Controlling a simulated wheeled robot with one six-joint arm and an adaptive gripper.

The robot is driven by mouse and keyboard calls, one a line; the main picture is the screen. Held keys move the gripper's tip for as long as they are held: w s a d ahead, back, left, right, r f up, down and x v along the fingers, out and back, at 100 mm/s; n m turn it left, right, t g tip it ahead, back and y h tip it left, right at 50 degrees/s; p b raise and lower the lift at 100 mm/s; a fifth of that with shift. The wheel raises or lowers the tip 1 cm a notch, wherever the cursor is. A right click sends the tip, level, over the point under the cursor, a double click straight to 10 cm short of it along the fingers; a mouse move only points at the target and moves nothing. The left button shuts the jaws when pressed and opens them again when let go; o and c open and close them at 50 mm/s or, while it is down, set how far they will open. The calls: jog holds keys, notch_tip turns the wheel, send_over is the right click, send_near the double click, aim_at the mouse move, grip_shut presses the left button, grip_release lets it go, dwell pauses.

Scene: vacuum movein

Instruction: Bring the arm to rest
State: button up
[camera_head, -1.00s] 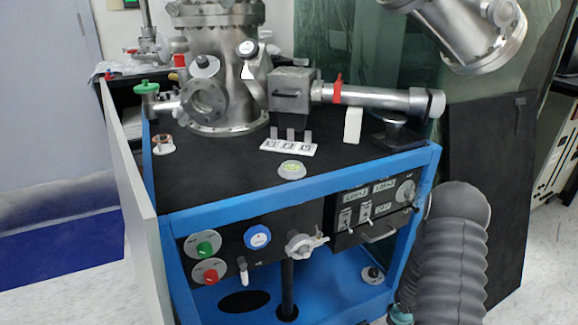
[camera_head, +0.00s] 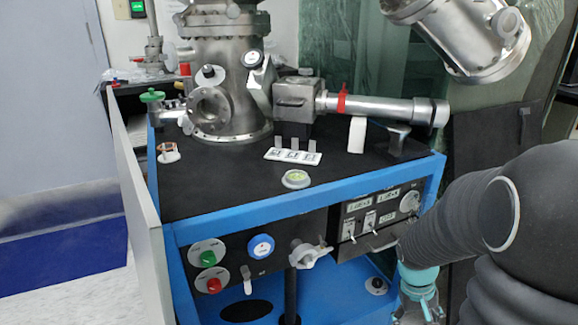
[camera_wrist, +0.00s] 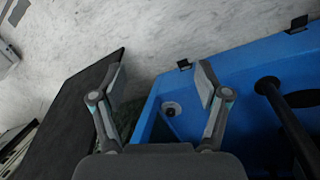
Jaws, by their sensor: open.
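My gripper (camera_wrist: 160,85) is open and empty in the wrist view, its two fingers spread apart over the floor and the edge of the blue frame. In the head view my gripper (camera_head: 420,308) shows at the lower right, beside the front right corner of the blue cart (camera_head: 300,202). My dark sleeved arm bends in from the right edge and hides part of the cart's right side. The gripper's fingertips are cut off by the picture's lower edge.
A steel vacuum chamber (camera_head: 228,75) stands on the black cart top. The front panel carries a green button (camera_head: 208,258), a red button (camera_head: 214,285) and a blue gauge (camera_head: 261,247). A dark panel (camera_wrist: 75,120) lies left of my gripper; pale floor (camera_wrist: 150,35) is open beyond.

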jog(key=s+a+r+t+y, duration=0.1)
jog(key=s+a+r+t, duration=0.2)
jog(key=r, duration=0.6)
jog(key=s+a+r+t+y, duration=0.1)
jog(key=s+a+r+t, duration=0.2)
jog(key=s+a+r, duration=0.4)
jog(key=a+r, duration=0.3)
jog(key=shift+r+t, duration=0.3)
jog(key=shift+s+a, duration=0.1)
